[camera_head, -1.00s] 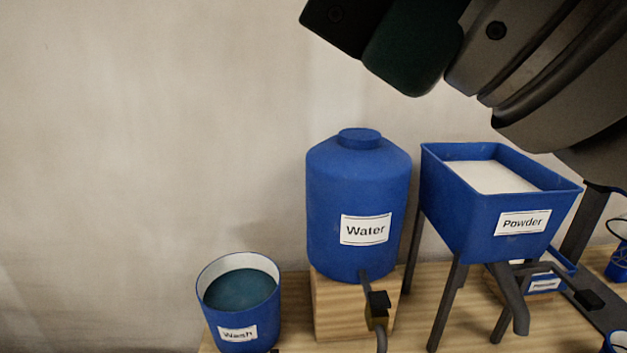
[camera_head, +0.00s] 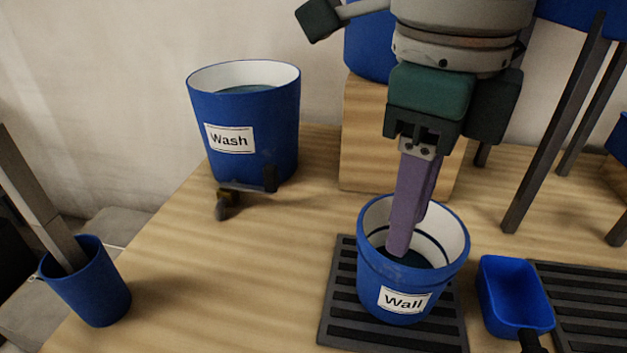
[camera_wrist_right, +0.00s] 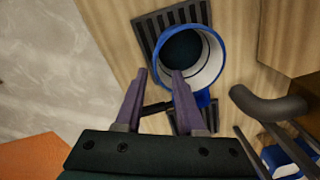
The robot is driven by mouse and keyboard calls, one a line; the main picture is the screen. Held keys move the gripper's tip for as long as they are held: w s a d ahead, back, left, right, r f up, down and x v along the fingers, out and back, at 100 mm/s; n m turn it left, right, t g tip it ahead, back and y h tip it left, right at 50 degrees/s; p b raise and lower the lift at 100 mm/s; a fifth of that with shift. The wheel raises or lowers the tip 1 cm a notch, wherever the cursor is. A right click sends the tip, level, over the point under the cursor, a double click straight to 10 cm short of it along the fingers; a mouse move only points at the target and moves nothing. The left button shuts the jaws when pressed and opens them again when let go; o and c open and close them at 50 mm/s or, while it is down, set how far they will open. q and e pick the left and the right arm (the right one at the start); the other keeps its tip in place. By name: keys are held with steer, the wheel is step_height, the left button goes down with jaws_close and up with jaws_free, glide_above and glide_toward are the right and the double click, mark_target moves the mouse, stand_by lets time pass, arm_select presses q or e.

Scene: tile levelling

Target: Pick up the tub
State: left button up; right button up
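A blue tub (camera_head: 371,285) labelled "Wall" stands upright on a dark slatted mat (camera_head: 340,312) on the wooden table. It has a white inside and something dark at its bottom; it also shows in the right wrist view (camera_wrist_right: 214,78). My right gripper (camera_head: 402,242) points down over the tub. In the head view its purple fingers overlap the tub's opening; whether they are inside it I cannot tell. The right wrist view shows the two fingers apart with no tub between them, the tub's rim just beyond the tips. My left gripper is not in view.
A blue scoop (camera_head: 513,290) with a dark handle lies right of the tub, near a second slatted mat (camera_head: 590,300). A "Wash" bucket (camera_head: 250,130) with a tap stands behind left. A blue cup (camera_head: 90,285) with a grey bar is at far left. Bare table lies between.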

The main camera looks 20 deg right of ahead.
mark_target(390, 294)
steer(key=shift+d+f, duration=0.15)
steer(key=shift+f, duration=0.35)
step_height(390, 294, down, 4)
steer(key=shift+r+b, duration=0.2)
steer(key=shift+b, duration=0.3)
step_height(390, 294, down, 5)
steer(key=shift+f+b, duration=0.2)
steer(key=shift+b, duration=0.65)
steer(key=shift+r, duration=0.1)
steer(key=shift+c, duration=0.2)
steer(key=shift+c, duration=0.7)
jaws_close()
